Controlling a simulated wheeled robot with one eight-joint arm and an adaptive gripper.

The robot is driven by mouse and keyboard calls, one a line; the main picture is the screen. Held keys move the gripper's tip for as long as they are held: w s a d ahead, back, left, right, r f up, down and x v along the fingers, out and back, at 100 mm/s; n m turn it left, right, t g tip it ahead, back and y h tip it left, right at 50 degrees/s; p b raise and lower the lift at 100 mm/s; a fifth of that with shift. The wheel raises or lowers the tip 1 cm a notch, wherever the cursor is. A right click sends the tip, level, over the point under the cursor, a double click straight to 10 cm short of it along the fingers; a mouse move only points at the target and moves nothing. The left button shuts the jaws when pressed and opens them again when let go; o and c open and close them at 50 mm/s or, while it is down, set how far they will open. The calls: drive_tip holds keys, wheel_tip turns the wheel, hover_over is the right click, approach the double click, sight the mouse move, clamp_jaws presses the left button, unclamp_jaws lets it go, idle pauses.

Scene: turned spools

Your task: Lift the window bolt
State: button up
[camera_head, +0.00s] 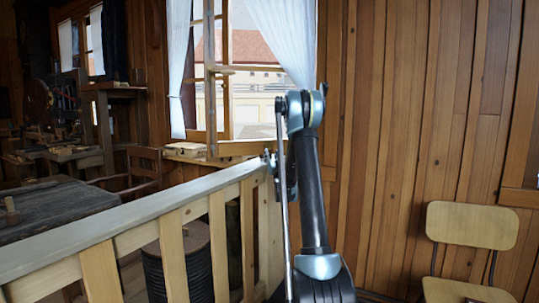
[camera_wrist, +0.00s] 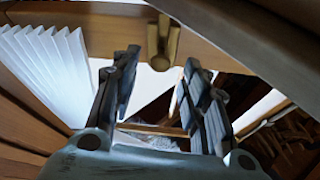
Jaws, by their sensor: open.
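The window bolt (camera_wrist: 163,42) is a brass-coloured piece on a wooden window bar in the wrist view, at the top middle. My gripper (camera_wrist: 158,72) is open, with one dark finger on each side of the view and nothing between them. The bolt appears just beyond the fingertips, between their lines, and no contact shows. In the head view the window (camera_head: 242,90) stands open behind my arm, with its lower wooden bar by my gripper (camera_head: 269,158). I cannot make out the bolt there; my gripper is small and partly hidden by my arm.
A wooden railing (camera_head: 150,221) runs across the front left, below my arm. White curtains (camera_head: 289,38) hang at the window, and one (camera_wrist: 47,75) shows at left in the wrist view. A chair (camera_head: 471,225) stands at right against the plank wall.

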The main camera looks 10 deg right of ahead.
sight(270, 151)
drive_tip(key=shift+x, duration=2.6)
